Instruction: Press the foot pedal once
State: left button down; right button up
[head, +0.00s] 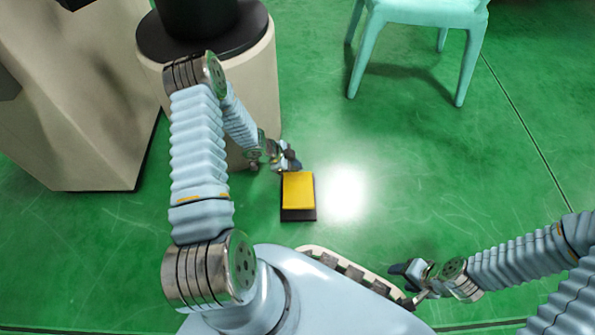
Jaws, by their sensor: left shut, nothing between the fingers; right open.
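The foot pedal (298,191) lies on the green floor near the middle of the head view. It has a yellow top plate and a dark base that shows along its near edge. My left gripper (291,163) is at the pedal's far edge, low over it, and is shut with nothing in it. I cannot tell whether its fingertips touch the yellow plate. My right gripper (404,282) is at the lower right, open and empty, well away from the pedal.
A beige machine cabinet (75,110) stands at the left. A beige pedestal with a dark round top (255,45) stands behind my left arm. A mint-green chair (425,12) is at the upper right. The floor right of the pedal is clear.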

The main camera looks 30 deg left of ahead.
pick_arm(q)
jog(key=shift+s+d+f, duration=0.1)
jog(key=shift+s+f, duration=0.15)
jog(key=shift+f, duration=0.2)
jog(key=shift+s+d+f, duration=0.1)
jog(key=shift+s+f, duration=0.1)
jog(key=shift+f, duration=0.25)
dwell(0.3)
jog(key=shift+s+f, duration=0.2)
jog(key=shift+f, duration=0.2)
dwell(0.6)
jog(key=shift+r, duration=0.15)
jog(key=shift+w+a+r+p, duration=0.1)
jog(key=shift+w+r+p, duration=0.05)
jog(key=shift+r+p, duration=1)
jog(key=shift+w+r, duration=0.15)
jog(key=r+p, duration=0.1)
jog(key=w+r+p, duration=0.1)
jog(key=r+p, duration=0.1)
jog(key=a+r+p, duration=0.1)
jog(key=shift+w+r, duration=0.35)
jog(key=shift+r, duration=0.05)
